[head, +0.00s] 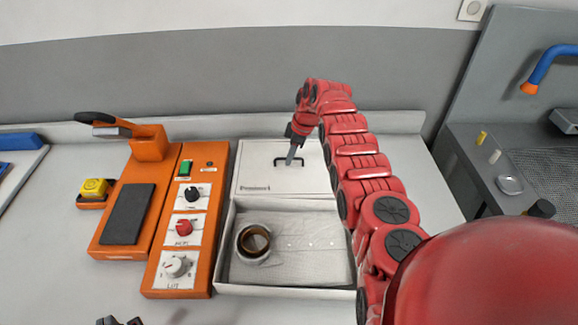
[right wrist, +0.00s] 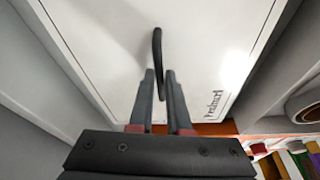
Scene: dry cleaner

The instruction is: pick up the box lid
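The white box lid (head: 308,184) is at the back edge of the open box (head: 284,290), its face with the black handle (head: 280,160) turned toward me. My right gripper (head: 291,160) is at the handle. In the right wrist view, the dark fingers of the right gripper (right wrist: 160,78) stand on either side of the handle (right wrist: 157,48), with small gaps that suggest they are not clamped on it. The lid (right wrist: 205,40) fills most of that view. Only the tips of my left gripper (head: 119,321) show at the bottom edge of the head view.
The box holds white paper and a brown-centred roll (head: 253,242). An orange press (head: 150,145) and a control panel (head: 185,225) with knobs stand close on the left. A grey wall is behind; a sink area (head: 510,165) is on the right. Free counter lies in front.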

